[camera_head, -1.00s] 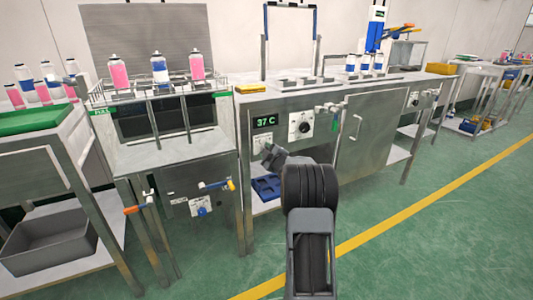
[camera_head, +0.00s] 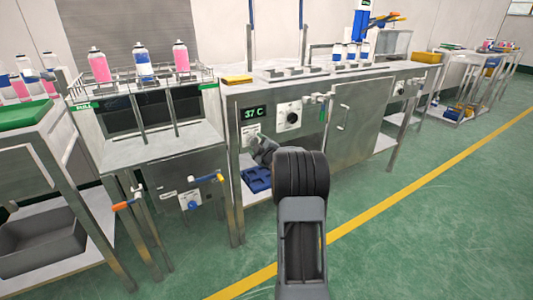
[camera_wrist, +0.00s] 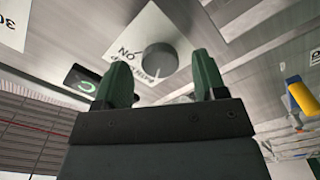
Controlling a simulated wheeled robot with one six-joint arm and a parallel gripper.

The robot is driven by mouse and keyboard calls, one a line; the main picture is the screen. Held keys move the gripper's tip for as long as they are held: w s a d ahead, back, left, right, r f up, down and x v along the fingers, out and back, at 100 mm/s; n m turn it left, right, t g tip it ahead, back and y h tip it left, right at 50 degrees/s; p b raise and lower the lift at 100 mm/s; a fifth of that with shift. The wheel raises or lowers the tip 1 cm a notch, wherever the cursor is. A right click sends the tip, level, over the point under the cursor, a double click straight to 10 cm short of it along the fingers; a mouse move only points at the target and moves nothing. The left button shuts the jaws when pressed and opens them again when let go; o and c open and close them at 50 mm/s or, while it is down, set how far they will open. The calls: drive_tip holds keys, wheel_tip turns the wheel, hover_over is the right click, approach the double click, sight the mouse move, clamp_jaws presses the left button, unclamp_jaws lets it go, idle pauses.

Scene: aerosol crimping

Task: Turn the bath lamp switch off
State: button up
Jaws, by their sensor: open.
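The bath lamp switch is a round dark grey knob (camera_wrist: 160,57) on a white plate (camera_wrist: 152,30) in the wrist view. The plate's lettering is upside down and reads ON beside the knob, with BATH LAMP partly legible. Which way the knob points I cannot tell. In the head view the switch's white plate (camera_head: 253,130) sits under the green 37 C display (camera_head: 254,112), and my arm's end partly covers that area. My gripper (camera_wrist: 164,80) is open and empty, its two green fingers apart below the knob in the wrist view, not visibly touching it.
A larger dial (camera_head: 289,116) is right of the display on the same steel panel. A valve handle (camera_head: 320,98) sticks out further right. A blue tray (camera_head: 257,179) lies on the shelf below. Green floor (camera_head: 400,225) is clear to the right.

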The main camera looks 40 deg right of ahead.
drive_tip(key=s+a+p, duration=0.1)
drive_tip(key=s+p, duration=0.1)
drive_tip(key=s, duration=0.9)
drive_tip(key=shift+s+a, duration=0.35)
drive_tip(key=s+a+r+m+g+p, duration=0.1)
drive_tip(key=a+r+m+g+p, duration=0.1)
drive_tip(key=a+r+p, duration=0.4)
drive_tip(key=s+a+r+m+g+h+p, duration=0.1)
drive_tip(key=a+r+m+g+p, duration=0.15)
drive_tip(key=r+p, duration=0.6)
drive_tip(key=s+a+r+m+g+p, duration=0.1)
drive_tip(key=a+r+m+g+p, duration=0.1)
drive_tip(key=a+r+p, duration=0.5)
drive_tip(key=s+a+r+m+g+y+p, duration=0.3)
drive_tip(key=s+a+r+g+p, duration=0.4)
drive_tip(key=s+a+r+p, duration=0.7)
drive_tip(key=s+r+p, duration=0.1)
drive_tip(key=s, duration=0.2)
drive_tip(key=shift+s+a+y+p, duration=0.15)
drive_tip(key=shift+a+y+p, duration=0.05)
drive_tip(key=shift+y+p, duration=0.15)
drive_tip(key=shift+r+g, duration=0.1)
drive_tip(key=shift+g, duration=0.15)
